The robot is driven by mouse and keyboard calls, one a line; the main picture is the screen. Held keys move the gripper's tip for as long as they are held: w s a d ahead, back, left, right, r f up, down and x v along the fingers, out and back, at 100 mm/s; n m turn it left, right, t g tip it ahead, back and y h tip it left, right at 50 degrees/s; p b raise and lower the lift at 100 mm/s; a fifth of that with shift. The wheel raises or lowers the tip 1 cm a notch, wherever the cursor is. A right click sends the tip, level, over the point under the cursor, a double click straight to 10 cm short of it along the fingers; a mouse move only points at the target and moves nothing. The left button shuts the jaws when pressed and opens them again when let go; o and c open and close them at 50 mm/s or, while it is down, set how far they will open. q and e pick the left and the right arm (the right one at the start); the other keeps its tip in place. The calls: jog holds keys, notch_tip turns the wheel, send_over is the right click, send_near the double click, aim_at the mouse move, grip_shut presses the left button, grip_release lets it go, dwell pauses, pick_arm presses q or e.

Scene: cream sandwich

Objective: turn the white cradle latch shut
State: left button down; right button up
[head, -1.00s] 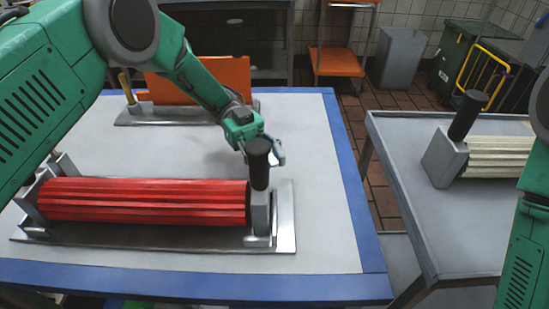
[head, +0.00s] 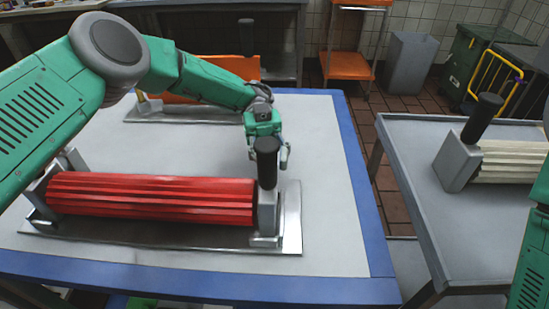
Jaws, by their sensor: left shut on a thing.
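The cream-white ribbed roller (head: 510,162) lies on the right table, its grey end block (head: 458,163) bearing a tilted black handle (head: 482,117). No gripper is near it. On the left table a red ribbed roller (head: 150,198) lies in a metal cradle (head: 290,215). Its right end block (head: 268,212) carries an upright black handle (head: 266,160). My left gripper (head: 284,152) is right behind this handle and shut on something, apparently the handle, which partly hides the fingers. A green piece of my right arm shows at the right edge; its gripper is out of view.
An orange piece (head: 225,68) on a metal base stands at the back of the blue-edged left table (head: 340,160). A floor gap separates it from the grey right table (head: 410,190). A grey bin (head: 410,62) and green bin (head: 462,55) stand behind.

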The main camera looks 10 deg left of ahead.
pick_arm(q)
jog(key=shift+a, duration=0.1)
jog(key=c, duration=1.4)
grip_release()
jog(key=shift+w+a, duration=0.1)
jog(key=shift+c, duration=0.2)
notch_tip(320, 180, up, 10)
jog(key=shift+f, duration=0.1)
